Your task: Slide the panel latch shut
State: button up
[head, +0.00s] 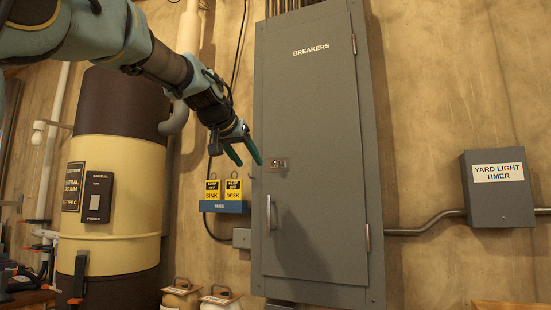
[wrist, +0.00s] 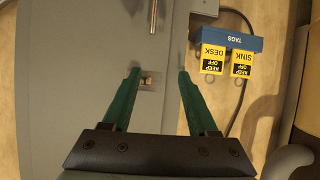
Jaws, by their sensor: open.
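The grey breaker panel (head: 315,120) labelled BREAKERS hangs on the wall with its door closed against the frame. A small metal latch (head: 278,163) sits at the door's left edge, about mid-height. It also shows in the wrist view (wrist: 149,81), which is turned upside down. Whether the latch is slid open or shut is too small to tell. My gripper (head: 247,157) is open and empty, just left of the latch in the head view. In the wrist view its green fingers (wrist: 158,74) appear on either side of the latch, with no contact visible.
A vertical handle (head: 268,213) stands out below the latch. Left of the panel, a blue rack (head: 222,207) holds yellow SINK and DESK tags. A central vacuum canister (head: 120,150) stands further left. A timer box (head: 498,205) and conduit are at right.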

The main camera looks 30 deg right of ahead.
jog(key=h, duration=0.1)
send_near(277, 161)
jog(key=a, duration=0.2)
jog(key=m, duration=0.1)
jog(key=p+x, duration=0.1)
jog(key=x, duration=0.2)
jog(key=p+x, duration=0.1)
jog(key=x, duration=0.2)
jog(key=d+p+x, duration=0.1)
jog(key=p+x, duration=0.1)
jog(key=x, duration=0.1)
jog(key=shift+s+r, duration=0.35)
jog(key=shift+s, duration=0.05)
jog(key=shift+w+d+f, duration=0.3)
jog(key=shift+d+f, duration=0.05)
jog(key=shift+d, duration=0.05)
jog(key=shift+c, duration=0.3)
grip_shut()
